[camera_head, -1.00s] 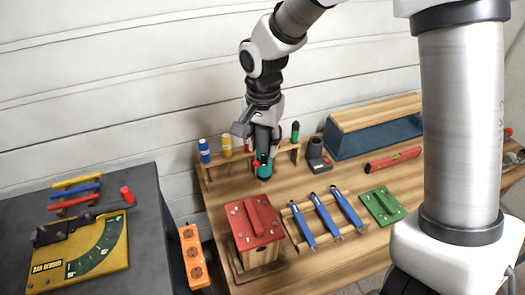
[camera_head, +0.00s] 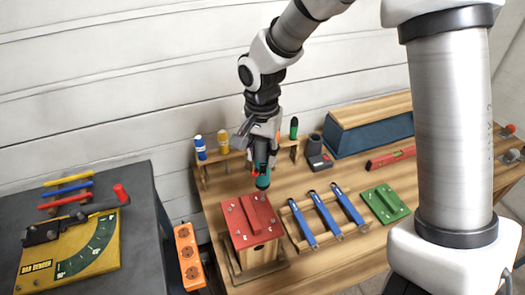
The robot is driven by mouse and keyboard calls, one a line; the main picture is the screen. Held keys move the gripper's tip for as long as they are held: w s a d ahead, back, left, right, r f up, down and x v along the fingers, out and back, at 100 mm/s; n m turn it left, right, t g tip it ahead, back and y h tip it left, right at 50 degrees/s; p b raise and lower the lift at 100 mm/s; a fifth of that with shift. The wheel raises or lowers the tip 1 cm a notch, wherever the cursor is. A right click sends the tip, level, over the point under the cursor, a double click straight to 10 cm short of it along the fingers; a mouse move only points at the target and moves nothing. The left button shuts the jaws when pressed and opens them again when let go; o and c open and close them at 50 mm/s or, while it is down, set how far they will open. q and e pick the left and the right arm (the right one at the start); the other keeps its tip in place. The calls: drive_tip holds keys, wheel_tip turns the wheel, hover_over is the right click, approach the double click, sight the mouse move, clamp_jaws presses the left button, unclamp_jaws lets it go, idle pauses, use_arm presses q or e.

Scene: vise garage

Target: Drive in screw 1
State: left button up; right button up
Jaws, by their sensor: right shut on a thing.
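A red plate (camera_head: 243,222) with several small screws lies on top of a wooden block (camera_head: 260,254) near the front left of the workbench. I cannot tell which of them is screw 1. My right gripper (camera_head: 262,160) is shut on a teal and black screwdriver (camera_head: 262,178). It holds the tool upright just behind and above the back edge of the red plate. The screwdriver's tip is too small to make out. My left gripper is not in view.
A wooden rack (camera_head: 231,160) holds blue, yellow and green handled tools behind. Blue clamps (camera_head: 325,213) and a green plate (camera_head: 385,204) lie to the right. A bar bender (camera_head: 75,250) sits on the dark table at left, with an orange power strip (camera_head: 188,256) beside it.

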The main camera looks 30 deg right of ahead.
drive_tip(key=shift+w+a+f, duration=0.1)
drive_tip(key=shift+f, duration=0.2)
idle(0.4)
drive_tip(key=shift+p, duration=0.35)
